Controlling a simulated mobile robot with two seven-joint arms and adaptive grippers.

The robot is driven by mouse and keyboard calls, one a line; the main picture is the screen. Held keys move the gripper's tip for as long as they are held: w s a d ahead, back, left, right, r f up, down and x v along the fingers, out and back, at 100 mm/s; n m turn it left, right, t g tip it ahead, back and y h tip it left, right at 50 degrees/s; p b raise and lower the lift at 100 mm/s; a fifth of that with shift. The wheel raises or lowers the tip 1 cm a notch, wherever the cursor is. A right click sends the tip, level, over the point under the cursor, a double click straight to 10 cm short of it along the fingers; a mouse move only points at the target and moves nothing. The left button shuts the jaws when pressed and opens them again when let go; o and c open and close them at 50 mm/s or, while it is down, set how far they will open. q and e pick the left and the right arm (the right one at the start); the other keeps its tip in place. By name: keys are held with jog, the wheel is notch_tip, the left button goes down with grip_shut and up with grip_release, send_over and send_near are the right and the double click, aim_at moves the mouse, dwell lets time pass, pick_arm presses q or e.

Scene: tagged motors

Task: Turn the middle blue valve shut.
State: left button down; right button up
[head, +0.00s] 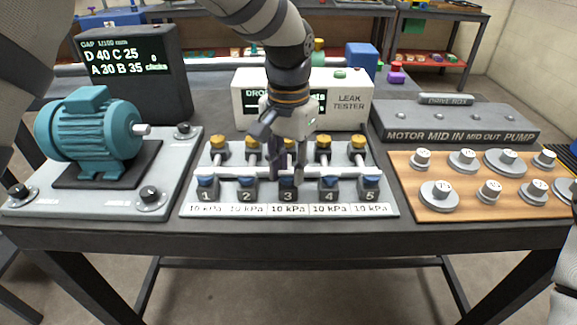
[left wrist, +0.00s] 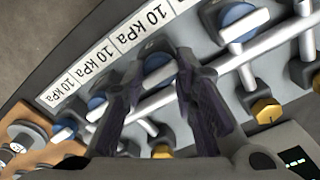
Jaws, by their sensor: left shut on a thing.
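The middle blue valve, number 3 (head: 287,182), sits in a row of several numbered blue valves on a grey panel (head: 190,206). My left gripper (head: 286,176) comes down from above onto it and hides most of it. In the left wrist view the blue handle (left wrist: 157,64) shows between the two fingers (left wrist: 158,82), which are shut on it. The handle's exact angle is hard to tell. Blue valve 2 (head: 247,183) and blue valve 4 (head: 329,184) stand on either side.
Yellow knobs (head: 252,143) line the back of the panel. A leak tester (head: 350,101) stands behind it. A teal motor (head: 88,132) is on the left, and a wooden board with metal weights (head: 450,205) is on the right.

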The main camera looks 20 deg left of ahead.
aim_at(288, 174)
pick_arm(q)
jog(key=shift+f, duration=0.1)
dwell(0.4)
jog(key=c, duration=1.3)
grip_release()
notch_tip(288, 174, up, 12)
